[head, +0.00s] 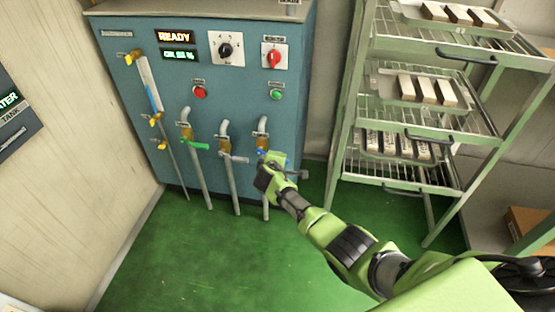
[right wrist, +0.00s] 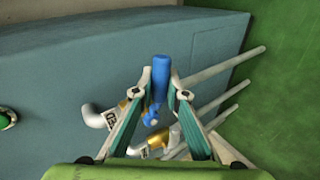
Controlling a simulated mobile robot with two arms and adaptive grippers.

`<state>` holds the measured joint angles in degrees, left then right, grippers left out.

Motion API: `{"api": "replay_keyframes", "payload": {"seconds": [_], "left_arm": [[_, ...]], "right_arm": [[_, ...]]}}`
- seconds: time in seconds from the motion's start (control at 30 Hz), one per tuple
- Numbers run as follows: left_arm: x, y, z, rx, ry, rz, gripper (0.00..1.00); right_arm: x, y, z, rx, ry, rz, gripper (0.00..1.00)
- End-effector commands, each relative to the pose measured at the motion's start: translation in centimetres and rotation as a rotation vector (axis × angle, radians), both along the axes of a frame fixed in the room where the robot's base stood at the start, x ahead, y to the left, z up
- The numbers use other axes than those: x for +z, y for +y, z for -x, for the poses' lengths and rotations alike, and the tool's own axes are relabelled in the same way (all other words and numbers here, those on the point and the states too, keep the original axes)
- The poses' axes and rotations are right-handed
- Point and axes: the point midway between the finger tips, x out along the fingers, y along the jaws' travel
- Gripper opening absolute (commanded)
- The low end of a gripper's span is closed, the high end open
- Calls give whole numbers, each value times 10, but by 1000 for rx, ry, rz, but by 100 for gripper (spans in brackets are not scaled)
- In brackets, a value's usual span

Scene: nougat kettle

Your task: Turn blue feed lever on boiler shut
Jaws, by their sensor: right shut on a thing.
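The teal boiler (head: 235,100) stands against the back wall. Its blue feed lever (head: 261,152) is on the rightmost of the front pipes, mostly hidden behind my right gripper (head: 266,164). In the right wrist view the blue lever (right wrist: 161,80) lies between the two fingertips of my right gripper (right wrist: 161,88), which are shut on it. A brass valve body shows beside the lever. My left gripper is not in view.
A green lever (head: 196,144) and a pale grey lever (head: 236,158) sit on pipes to the left. Yellow valves (head: 156,118) flank a sight tube. A metal rack (head: 385,178) with loaded trays stands close on the right. The green floor (head: 220,255) in front is clear.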

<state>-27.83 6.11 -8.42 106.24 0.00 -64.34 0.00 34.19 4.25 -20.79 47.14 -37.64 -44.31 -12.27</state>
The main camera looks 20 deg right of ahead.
Motion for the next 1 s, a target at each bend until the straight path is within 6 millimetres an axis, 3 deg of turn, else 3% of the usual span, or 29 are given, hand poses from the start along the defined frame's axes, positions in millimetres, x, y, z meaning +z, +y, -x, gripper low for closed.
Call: {"api": "replay_keyframes", "payload": {"seconds": [0.3, 0.83, 0.87, 0.9, 1.0], "left_arm": [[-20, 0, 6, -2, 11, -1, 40], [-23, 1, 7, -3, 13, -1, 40], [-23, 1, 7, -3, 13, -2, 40], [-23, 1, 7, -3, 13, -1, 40], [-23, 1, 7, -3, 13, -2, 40]], "right_arm": [[9, -1, 0, 0, 63, 95, 0], [10, -1, 0, 0, 76, 114, 0], [10, -1, 0, 0, 75, 113, 18], [10, -1, 0, 0, 75, 113, 29], [10, -1, 0, 0, 75, 112, 31]]}}
